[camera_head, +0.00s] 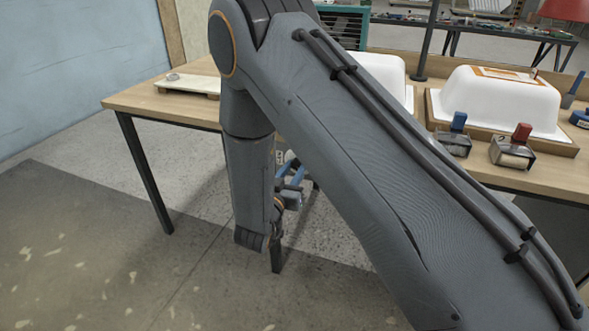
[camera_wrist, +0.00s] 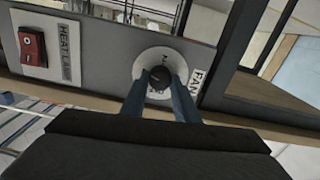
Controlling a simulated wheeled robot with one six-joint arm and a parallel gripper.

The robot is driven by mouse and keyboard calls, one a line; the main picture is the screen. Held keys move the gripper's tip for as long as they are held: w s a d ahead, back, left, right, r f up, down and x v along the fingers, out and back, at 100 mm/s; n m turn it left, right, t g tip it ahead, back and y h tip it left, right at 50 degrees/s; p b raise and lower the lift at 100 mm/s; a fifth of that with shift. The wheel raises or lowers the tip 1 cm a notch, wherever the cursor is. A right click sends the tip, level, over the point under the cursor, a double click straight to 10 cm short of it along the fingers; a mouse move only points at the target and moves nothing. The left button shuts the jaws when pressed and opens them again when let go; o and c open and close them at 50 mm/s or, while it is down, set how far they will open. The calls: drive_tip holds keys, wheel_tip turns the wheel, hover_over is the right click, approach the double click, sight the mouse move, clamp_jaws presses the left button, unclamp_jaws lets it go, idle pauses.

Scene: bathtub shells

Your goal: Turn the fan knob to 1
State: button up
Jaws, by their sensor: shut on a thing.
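The fan knob (camera_wrist: 158,82) is a dark round knob on a white round dial on a grey panel, in the wrist view. A white label reading FAN (camera_wrist: 196,80) is to the right of the dial. My gripper (camera_wrist: 160,88) has its two blue fingers on either side of the knob, shut on it. The dial's markings are partly hidden by the fingers and knob, so the knob's setting cannot be read. In the head view my arm covers the middle, and the knob is not visible there.
A red switch (camera_wrist: 33,45) sits left of the dial, beside a HEAT LAMP label (camera_wrist: 67,50). The floor at left is clear.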

drive_tip(key=shift+r+n+p, duration=0.1)
drive_tip(key=shift+n+p, duration=0.6)
drive_tip(key=shift+n, duration=0.3)
drive_tip(key=shift+n+p, duration=0.5)
drive_tip(key=shift+n, duration=0.6)
drive_tip(key=o, duration=1.1)
drive_tip(key=shift+c, duration=0.2)
drive_tip(key=v, duration=0.7)
drive_tip(key=shift+s+a, duration=0.2)
drive_tip(key=shift+s, duration=0.15)
